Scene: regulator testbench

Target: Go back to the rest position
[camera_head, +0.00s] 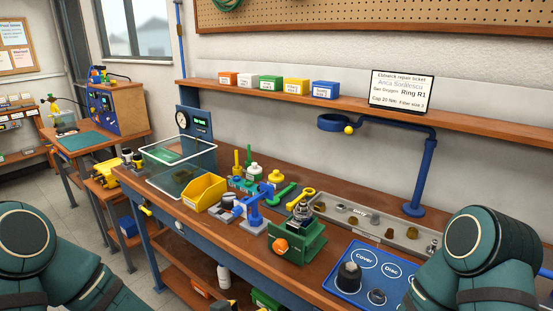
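My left arm comes in at the bottom left and my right arm at the bottom right. Only dark green arm links show, and both stay apart from the middle of the workbench (330,262). Neither gripper is in view. A green fixture (298,246) with an orange knob and a metal part on top stands at the bench's front middle. The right arm covers part of a blue mat (338,284) marked Cover and Disc, on which a dark knob-like part (349,277) and a small metal part (377,296) sit.
Behind the fixture lies a grey tray (335,213) with several small parts. A blue lamp-like stand (425,175) rises at the back right. A yellow bin (204,192), a clear box (165,178) and a blue small press (252,206) stand left. A shelf (360,105) runs above.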

